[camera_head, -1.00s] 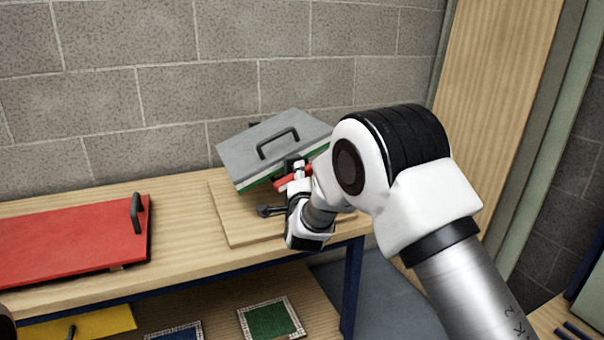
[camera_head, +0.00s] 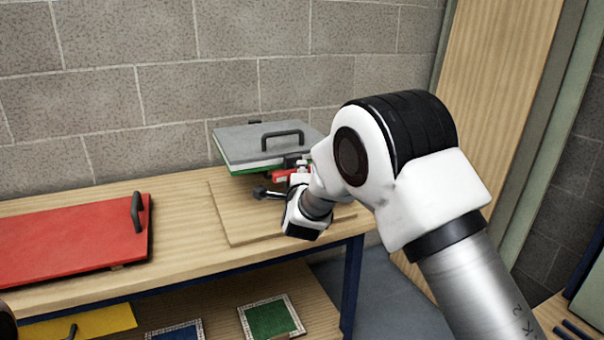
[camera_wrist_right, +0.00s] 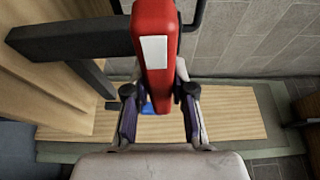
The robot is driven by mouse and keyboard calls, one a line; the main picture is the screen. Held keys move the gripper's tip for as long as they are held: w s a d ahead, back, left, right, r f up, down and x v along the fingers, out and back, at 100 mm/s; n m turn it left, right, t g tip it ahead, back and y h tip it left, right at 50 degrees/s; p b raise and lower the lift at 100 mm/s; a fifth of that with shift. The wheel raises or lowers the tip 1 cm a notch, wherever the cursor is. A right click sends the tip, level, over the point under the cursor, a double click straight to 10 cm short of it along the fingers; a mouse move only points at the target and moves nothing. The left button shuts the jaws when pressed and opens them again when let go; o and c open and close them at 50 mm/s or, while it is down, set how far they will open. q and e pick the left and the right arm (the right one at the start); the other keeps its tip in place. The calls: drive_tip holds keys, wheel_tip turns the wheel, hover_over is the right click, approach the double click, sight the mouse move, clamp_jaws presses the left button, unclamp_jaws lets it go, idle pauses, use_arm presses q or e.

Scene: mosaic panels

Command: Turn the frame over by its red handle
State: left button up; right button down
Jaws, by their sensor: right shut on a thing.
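The frame (camera_head: 250,143) shows a grey upper face with a black bar handle (camera_head: 283,135) and a green edge beneath. It is held nearly level above a wooden board on the bench. Its red handle (camera_head: 279,177) is at the near side, partly hidden by my right gripper (camera_head: 294,174). In the right wrist view the red handle (camera_wrist_right: 154,80), with a white patch, lies between the fingers of my right gripper (camera_wrist_right: 158,108), which is shut on it. The frame's underside is hidden. My left gripper is not seen.
The wooden board (camera_head: 228,215) lies on the bench (camera_head: 185,240). A red panel with a black handle (camera_head: 70,240) lies at the left. Yellow (camera_head: 95,325), blue and green (camera_head: 270,320) panels sit on the lower shelf. A block wall (camera_head: 150,90) stands behind.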

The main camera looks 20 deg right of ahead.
drive_tip(key=shift+f, duration=0.1)
idle(0.3)
drive_tip(key=c, duration=1)
unclamp_jaws()
drive_tip(key=shift+o, duration=0.2)
drive_tip(key=v, duration=0.7)
drive_tip(key=shift+s, duration=0.25)
